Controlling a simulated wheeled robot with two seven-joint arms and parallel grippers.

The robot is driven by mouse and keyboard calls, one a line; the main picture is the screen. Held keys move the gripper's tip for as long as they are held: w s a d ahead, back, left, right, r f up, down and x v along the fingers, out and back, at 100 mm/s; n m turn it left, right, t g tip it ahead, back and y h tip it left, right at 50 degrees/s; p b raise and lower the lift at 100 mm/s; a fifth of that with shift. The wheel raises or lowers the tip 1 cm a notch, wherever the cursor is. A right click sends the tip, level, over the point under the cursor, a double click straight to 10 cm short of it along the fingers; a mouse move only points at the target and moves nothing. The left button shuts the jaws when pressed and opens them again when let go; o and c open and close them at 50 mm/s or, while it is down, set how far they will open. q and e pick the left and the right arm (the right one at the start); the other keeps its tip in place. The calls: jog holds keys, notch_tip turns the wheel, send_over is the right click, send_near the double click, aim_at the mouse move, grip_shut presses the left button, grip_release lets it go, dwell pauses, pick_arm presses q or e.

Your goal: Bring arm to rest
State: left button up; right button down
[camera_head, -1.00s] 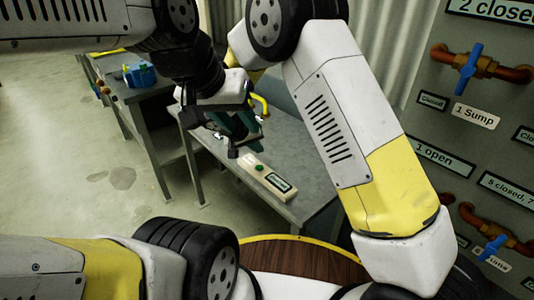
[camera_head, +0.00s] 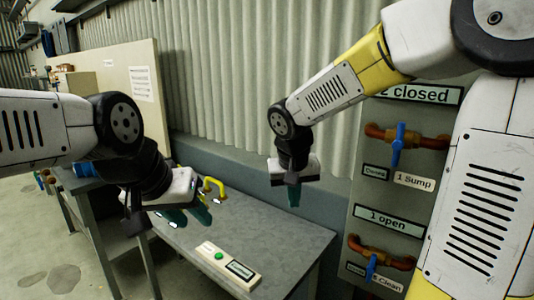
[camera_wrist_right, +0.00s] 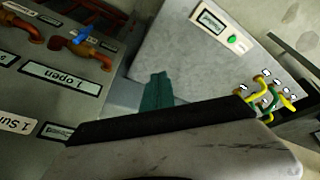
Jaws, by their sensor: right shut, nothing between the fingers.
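My left gripper (camera_head: 188,214) hangs over the left part of the grey bench in the head view. Its two teal fingers look apart, with nothing seen between them. My right gripper (camera_head: 293,196) points down above the back edge of the bench, left of the valve panel. It is shut and empty. Its teal fingers also show together in the right wrist view (camera_wrist_right: 157,92), clear of any object. My right arm comes down from the upper right.
The grey bench (camera_head: 290,235) holds a pale control box (camera_head: 227,266) with a green button, and a yellow handle (camera_head: 213,184) behind my left gripper. A valve panel (camera_head: 430,165) with blue levers stands at the right. A corrugated wall (camera_head: 240,80) is behind.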

jog(key=s+d+r+t+y, duration=0.1)
jog(key=s+d+r, duration=0.1)
jog(key=s, duration=0.6)
jog(key=s+d+r+t+y, duration=0.1)
jog(key=s+d+r+y, duration=0.1)
jog(key=s+d, duration=0.3)
jog(key=s+r, duration=0.1)
jog(key=s, duration=0.2)
jog(key=shift+d+r, duration=0.3)
dwell(1.1)
